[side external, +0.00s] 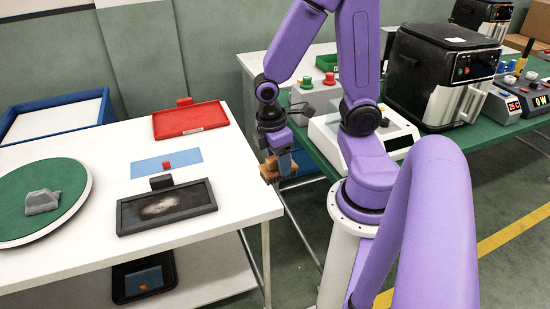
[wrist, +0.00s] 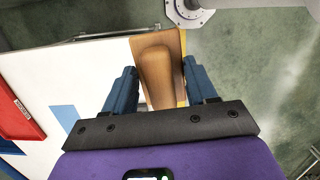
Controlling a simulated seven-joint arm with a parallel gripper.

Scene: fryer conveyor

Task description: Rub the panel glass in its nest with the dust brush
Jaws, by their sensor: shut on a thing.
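The dust brush (side external: 268,172), with a brown wooden back, is held by my gripper (side external: 283,158) just off the right edge of the white table. In the wrist view, the blue fingers of my gripper (wrist: 161,88) are shut on both sides of the brush's handle (wrist: 156,68); its bristles are mostly hidden. The panel glass (side external: 168,207) lies flat in a dark-framed nest (side external: 126,222) near the table's front right. A pale, dusty smear shows on the dark glass. The brush is apart from the glass, to its right.
Behind the nest are a blue mat (side external: 148,167) with a small red piece and a red tray (side external: 190,121). A green turntable (side external: 60,178) carries a grey lump at left. A green bench (side external: 318,150) at right holds a black fryer (side external: 430,75) and controls.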

